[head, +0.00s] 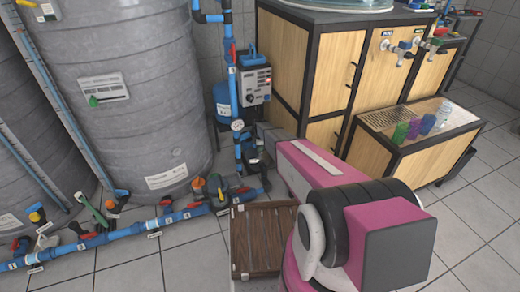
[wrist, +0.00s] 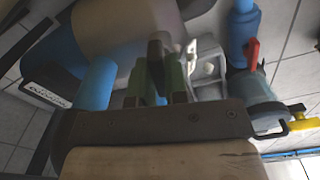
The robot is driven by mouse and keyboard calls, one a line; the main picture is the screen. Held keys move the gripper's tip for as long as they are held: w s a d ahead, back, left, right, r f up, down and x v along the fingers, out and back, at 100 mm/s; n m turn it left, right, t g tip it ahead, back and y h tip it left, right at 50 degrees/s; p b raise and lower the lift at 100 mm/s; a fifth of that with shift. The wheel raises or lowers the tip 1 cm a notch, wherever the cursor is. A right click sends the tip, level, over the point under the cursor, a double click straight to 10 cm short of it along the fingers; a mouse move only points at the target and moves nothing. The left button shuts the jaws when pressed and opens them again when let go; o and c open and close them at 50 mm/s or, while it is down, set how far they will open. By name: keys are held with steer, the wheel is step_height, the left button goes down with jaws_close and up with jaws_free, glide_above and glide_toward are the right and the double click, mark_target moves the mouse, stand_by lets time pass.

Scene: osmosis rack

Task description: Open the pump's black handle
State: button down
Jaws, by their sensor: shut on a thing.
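The pump (head: 254,84) stands between the grey tank and the wooden cabinet, with a grey control box and blue pipes. My arm reaches to its lower part, and my gripper end (head: 268,136) is low beside the pipe there. In the wrist view, my gripper's green fingers (wrist: 157,80) are closed around a dark upright piece, which looks like the black handle (wrist: 157,52). The handle is hard to make out in the head view, where my arm and the pipework cover that spot.
Blue pipes with coloured valves (head: 165,218) run along the floor at left. A wooden slatted crate (head: 240,262) lies in front. A valve with a red handle (wrist: 253,52) and a yellow handle (wrist: 302,124) are close by on the right in the wrist view. A cabinet (head: 330,70) stands behind.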

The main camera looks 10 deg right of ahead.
steer(key=c, duration=1.1)
jaws_free()
steer(key=shift+c, duration=0.2)
steer(key=shift+r, duration=0.1)
step_height(320, 180, up, 11)
steer(key=shift+o, duration=0.3)
